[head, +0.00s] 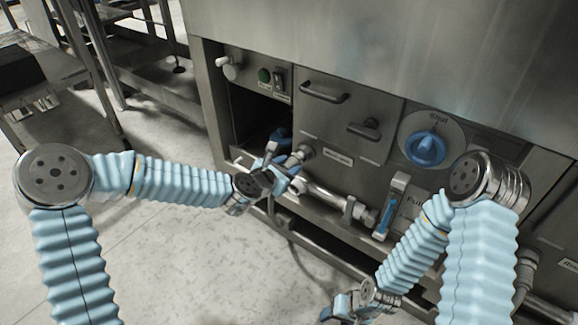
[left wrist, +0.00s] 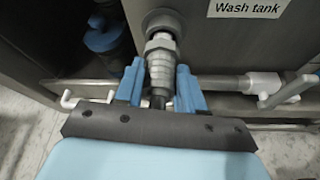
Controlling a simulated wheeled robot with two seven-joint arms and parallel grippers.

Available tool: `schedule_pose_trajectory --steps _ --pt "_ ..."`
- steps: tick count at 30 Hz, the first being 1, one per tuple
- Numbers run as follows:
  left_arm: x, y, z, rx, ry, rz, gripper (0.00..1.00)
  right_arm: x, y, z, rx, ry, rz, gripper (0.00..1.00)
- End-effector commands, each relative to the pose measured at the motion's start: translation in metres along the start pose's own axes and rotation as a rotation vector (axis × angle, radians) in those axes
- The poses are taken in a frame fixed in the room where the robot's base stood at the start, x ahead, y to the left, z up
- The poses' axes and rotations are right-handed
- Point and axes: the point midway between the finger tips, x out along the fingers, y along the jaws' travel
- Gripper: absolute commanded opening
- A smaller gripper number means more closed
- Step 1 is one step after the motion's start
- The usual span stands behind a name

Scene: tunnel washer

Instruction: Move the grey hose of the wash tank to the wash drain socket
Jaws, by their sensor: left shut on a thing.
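The grey hose's ribbed end (left wrist: 160,72) sits at a metal fitting on the panel, left of the "Wash tank" label (left wrist: 249,8). My left gripper (head: 292,168) is shut on this hose end; in the left wrist view its blue fingers (left wrist: 159,90) stand on both sides of it. In the head view the grey hose (head: 272,212) hangs below the gripper and curves towards the floor. The fitting (head: 304,152) shows just beyond the fingers. My right gripper (head: 340,312) is low at the bottom edge, away from the panel, its jaws unclear. I cannot pick out the wash drain socket.
A horizontal metal pipe (head: 325,197) runs below the fitting. A blue-handled lever (head: 390,208) and a blue dial (head: 428,148) are to the right. An open dark bay (head: 258,120) is at the left. Another grey hose (head: 524,275) hangs at the right. The floor in front is clear.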

Motion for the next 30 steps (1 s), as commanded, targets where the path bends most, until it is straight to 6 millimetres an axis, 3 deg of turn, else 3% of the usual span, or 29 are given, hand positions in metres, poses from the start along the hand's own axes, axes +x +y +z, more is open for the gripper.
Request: schedule_pose_trajectory --steps 30 --pt "-0.032 0.0 -0.013 0.0 0.0 0.0 0.0 0.009 0.004 0.0 0.0 0.0 0.0 0.57"
